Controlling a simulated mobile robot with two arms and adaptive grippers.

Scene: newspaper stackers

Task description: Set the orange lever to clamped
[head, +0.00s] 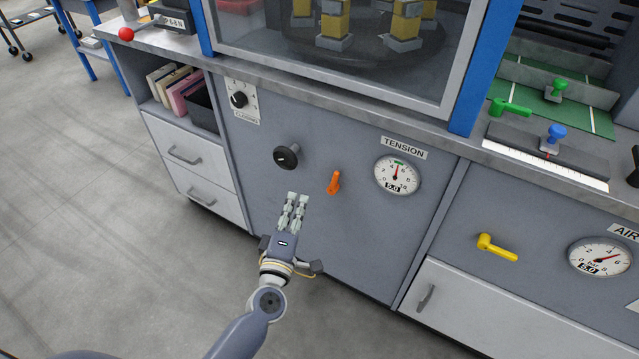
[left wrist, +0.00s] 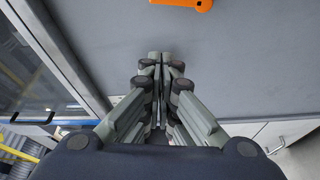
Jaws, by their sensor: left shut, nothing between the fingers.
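The orange lever (head: 334,182) is mounted on the grey front panel, between a black knob and the tension gauge. In the head view its handle points up, tilted slightly to the right. It also shows at the top edge of the left wrist view (left wrist: 188,3), partly cut off. My left gripper (head: 297,197) is shut and empty in front of the panel, to the lower left of the lever and apart from it. The closed fingers also show in the left wrist view (left wrist: 160,57). I see no clamped label near the lever. My right gripper is not in view.
The black knob (head: 286,157) is close above my left fingers. The tension gauge (head: 397,174) is right of the lever. A yellow lever (head: 497,247) and an air gauge (head: 600,257) are further right. The counter edge (head: 330,93) overhangs the panel. White drawers (head: 187,150) stand at left.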

